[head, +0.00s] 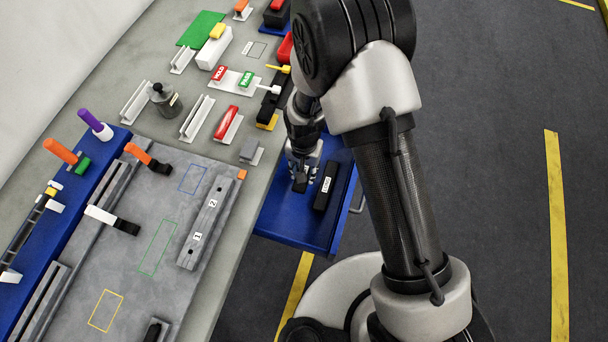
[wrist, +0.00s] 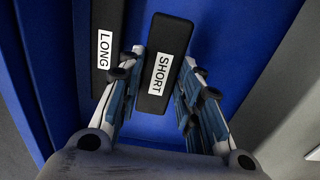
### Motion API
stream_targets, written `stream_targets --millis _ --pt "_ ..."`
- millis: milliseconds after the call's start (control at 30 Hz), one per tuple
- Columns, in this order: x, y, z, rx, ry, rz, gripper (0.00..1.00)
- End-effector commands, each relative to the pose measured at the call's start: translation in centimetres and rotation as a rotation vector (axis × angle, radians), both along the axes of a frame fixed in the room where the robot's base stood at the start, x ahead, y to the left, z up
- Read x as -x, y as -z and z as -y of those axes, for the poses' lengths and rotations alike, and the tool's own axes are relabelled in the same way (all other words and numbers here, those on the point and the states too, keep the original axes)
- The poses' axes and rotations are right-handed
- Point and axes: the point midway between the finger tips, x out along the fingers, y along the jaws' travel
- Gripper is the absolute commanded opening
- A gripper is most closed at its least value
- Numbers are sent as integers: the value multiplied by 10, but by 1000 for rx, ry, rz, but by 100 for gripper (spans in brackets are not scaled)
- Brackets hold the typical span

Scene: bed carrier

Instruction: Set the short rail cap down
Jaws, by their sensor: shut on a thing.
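The short rail cap (wrist: 178,35) is a black block with a white SHORT label, seen between the two fingers in the wrist view. My gripper (wrist: 160,72) is shut on it. In the head view my gripper (head: 303,168) points down inside the outline of the blue drawer (head: 290,229), with the dark end of the cap (head: 299,187) below the fingers. The black long rail cap (head: 325,187) lies in the drawer just right of it; it also shows in the wrist view with its LONG label (wrist: 104,50). I cannot tell whether the short cap touches the drawer floor.
The grey workbench (head: 225,293) is left of the drawer. It carries a grey fixture plate (head: 130,275) with coloured outlines and a rail block marked 1 and 2 (head: 207,222). White rails and coloured parts stand farther back. The near part of the drawer is bare.

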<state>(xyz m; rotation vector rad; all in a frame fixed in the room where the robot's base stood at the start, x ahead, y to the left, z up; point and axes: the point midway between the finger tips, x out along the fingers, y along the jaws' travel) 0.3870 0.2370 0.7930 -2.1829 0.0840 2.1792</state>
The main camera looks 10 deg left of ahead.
Motion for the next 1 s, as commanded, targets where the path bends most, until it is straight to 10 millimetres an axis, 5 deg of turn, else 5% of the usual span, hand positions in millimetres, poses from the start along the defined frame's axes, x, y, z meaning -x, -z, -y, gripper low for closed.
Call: stream_targets --millis 200,567,600,1000 --pt "1 33 0 1 0 -2 0" --pt "0 36 0 1 0 -1 0" --pt "1 37 0 1 0 -1 33" --pt "1 36 0 1 0 -1 52"
